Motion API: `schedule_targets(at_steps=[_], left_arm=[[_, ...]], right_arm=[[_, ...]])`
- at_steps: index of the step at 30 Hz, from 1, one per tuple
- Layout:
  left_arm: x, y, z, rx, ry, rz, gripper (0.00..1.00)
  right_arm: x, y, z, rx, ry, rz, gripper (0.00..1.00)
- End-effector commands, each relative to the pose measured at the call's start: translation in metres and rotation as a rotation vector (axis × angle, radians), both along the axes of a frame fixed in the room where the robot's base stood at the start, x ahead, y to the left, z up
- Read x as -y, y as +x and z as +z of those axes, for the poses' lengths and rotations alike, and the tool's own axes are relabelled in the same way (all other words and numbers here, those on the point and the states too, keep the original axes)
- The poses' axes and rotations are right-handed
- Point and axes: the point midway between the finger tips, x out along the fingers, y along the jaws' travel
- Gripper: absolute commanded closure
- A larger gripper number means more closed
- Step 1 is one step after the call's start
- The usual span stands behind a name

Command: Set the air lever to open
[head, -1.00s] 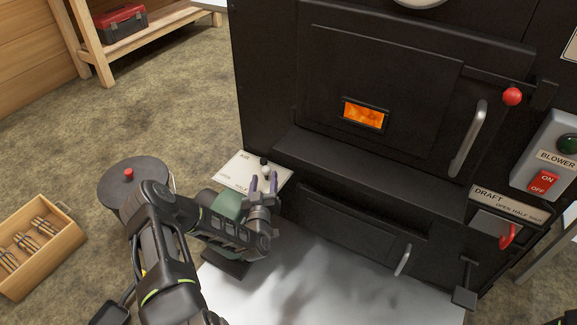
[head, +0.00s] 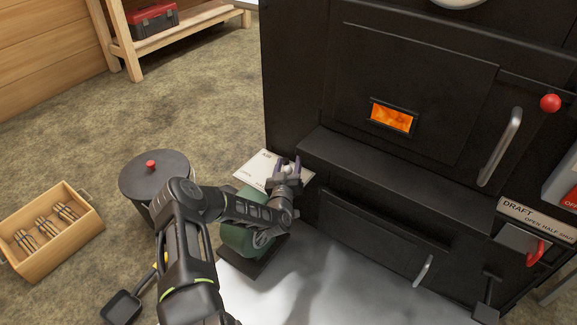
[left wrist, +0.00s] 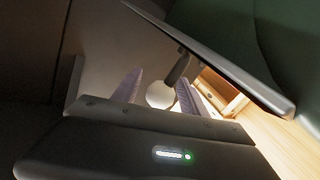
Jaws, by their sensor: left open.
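The air lever shows as a pale round knob (left wrist: 160,95) on a dark stem in the left wrist view. Its white plate marked AIR (head: 254,168) lies beside the black stove's left front corner in the head view. My left gripper (head: 285,168) is at the lever, partly covering the plate and its lettering. Its purple fingers stand open, with the knob between them in the left wrist view. I cannot tell whether either finger touches it, or which marked position the lever is at. My right gripper is out of view.
A green rounded housing (head: 238,236) stands just below my left forearm. The black stove (head: 400,165) with a glowing window fills the right. A lidded dark bin (head: 150,178) and a wooden crate (head: 84,247) stand on the left floor. The DRAFT lever (head: 534,252) is at right.

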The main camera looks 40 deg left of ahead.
Motion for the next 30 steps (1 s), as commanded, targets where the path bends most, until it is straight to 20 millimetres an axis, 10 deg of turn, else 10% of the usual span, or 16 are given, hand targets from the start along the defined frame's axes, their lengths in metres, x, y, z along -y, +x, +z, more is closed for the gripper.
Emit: schedule_targets(at_steps=[8, 30], left_arm=[[-0.001, 0.0016, 0.0007, 0.0, 0.0, 0.0, 0.49], [-0.0008, 0.0014, 0.0007, 0.0, 0.0, 0.0, 1.0]], right_arm=[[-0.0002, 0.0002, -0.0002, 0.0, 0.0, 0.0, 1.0], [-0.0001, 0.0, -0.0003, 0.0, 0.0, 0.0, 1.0]])
